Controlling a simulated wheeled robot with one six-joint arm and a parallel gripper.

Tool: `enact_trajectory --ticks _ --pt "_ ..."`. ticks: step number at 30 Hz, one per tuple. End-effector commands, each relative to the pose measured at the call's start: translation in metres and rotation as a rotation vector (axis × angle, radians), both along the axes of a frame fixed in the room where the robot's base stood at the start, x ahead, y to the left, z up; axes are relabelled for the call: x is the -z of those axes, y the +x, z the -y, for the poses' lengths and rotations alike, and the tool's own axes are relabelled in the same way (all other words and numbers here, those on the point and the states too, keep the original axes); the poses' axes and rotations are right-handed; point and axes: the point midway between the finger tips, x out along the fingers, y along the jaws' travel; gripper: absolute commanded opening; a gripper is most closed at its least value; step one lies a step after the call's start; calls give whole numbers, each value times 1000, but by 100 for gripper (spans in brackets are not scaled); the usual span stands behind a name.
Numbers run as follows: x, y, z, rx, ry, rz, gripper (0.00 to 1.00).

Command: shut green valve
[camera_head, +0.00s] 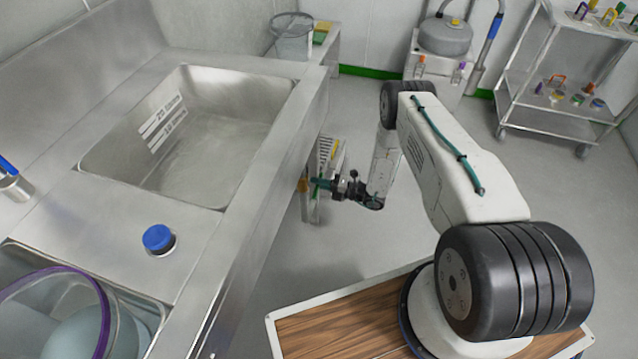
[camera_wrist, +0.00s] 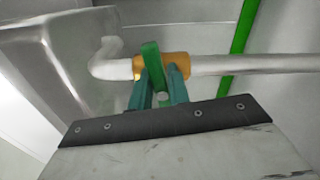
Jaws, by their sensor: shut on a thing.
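The green valve handle (camera_wrist: 151,56) shows in the wrist view in front of a brass valve body (camera_wrist: 177,66) on a metal pipe. The handle lies across the line of the pipe. My gripper (camera_wrist: 161,84) has its teal fingers on either side of the handle and is shut on it. In the head view my gripper (camera_head: 322,184) reaches left under the sink's front edge, and the brass valve body (camera_head: 303,185) shows just past it. The handle is too small and covered there to make out.
The steel sink counter (camera_head: 262,185) stands close to my arm on the left. The pipe (camera_wrist: 240,64) runs right from the valve, and a bent end is on its left. A steel trolley (camera_head: 560,115) is at the back right. The floor between is clear.

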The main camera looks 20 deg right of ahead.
Motion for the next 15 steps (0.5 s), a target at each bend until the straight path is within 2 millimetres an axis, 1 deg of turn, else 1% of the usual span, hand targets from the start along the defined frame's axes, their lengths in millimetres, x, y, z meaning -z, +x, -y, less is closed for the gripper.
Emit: enact_trajectory --ticks 6,15 --pt "3 -2 0 -1 67 -98 0" --pt "4 -2 0 -1 107 -157 0"
